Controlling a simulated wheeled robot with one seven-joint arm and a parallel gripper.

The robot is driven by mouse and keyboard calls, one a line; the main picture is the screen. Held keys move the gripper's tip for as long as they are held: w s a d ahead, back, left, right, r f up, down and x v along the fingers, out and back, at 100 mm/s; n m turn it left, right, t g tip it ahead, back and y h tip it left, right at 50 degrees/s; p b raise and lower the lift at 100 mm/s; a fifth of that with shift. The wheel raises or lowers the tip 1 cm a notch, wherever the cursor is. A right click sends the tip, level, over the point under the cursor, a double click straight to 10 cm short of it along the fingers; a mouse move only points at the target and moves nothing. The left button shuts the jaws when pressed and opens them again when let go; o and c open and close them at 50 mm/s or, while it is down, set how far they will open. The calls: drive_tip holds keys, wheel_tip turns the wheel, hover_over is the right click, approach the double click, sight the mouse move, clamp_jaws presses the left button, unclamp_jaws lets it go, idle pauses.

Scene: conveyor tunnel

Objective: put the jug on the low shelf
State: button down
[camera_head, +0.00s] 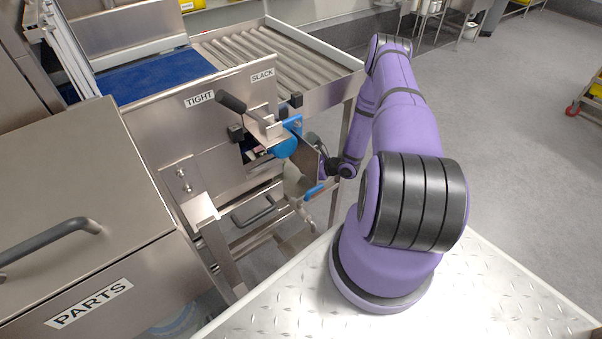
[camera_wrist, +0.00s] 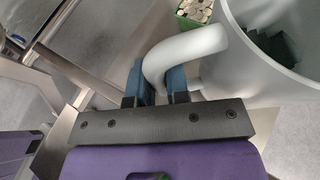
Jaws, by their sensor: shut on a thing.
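The jug (camera_wrist: 255,75) is light grey and shows at the right of the wrist view, its open mouth facing the camera. A dark shape shows inside it. My gripper (camera_wrist: 158,82) is shut on the jug's thick curved handle (camera_wrist: 186,44), with a blue-padded finger on each side. In the head view my arm reaches down beside the machine's near end, and the jug cannot be made out clearly there. I cannot tell which surface is the low shelf; metal framework shows below the machine panel.
A steel panel (camera_head: 150,130) marked TIGHT and SLACK, with a black-handled lever (camera_head: 232,103), stands close to my arm. A roller conveyor (camera_head: 255,52) is behind it. A PARTS drawer (camera_head: 95,295) is at left. A green box (camera_wrist: 193,14) of small pieces lies beyond the jug. Open floor is right.

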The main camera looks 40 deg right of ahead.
drive_tip(key=shift+f, duration=2.65)
drive_tip(key=c, duration=1.1)
unclamp_jaws()
drive_tip(key=shift+f, duration=0.15)
drive_tip(key=shift+s+d+r, duration=0.2)
drive_tip(key=shift+s+r, duration=0.05)
drive_tip(key=shift+s, duration=0.05)
drive_tip(key=v, duration=1.1)
drive_tip(key=shift+s+r, duration=0.1)
drive_tip(key=shift+s, duration=0.05)
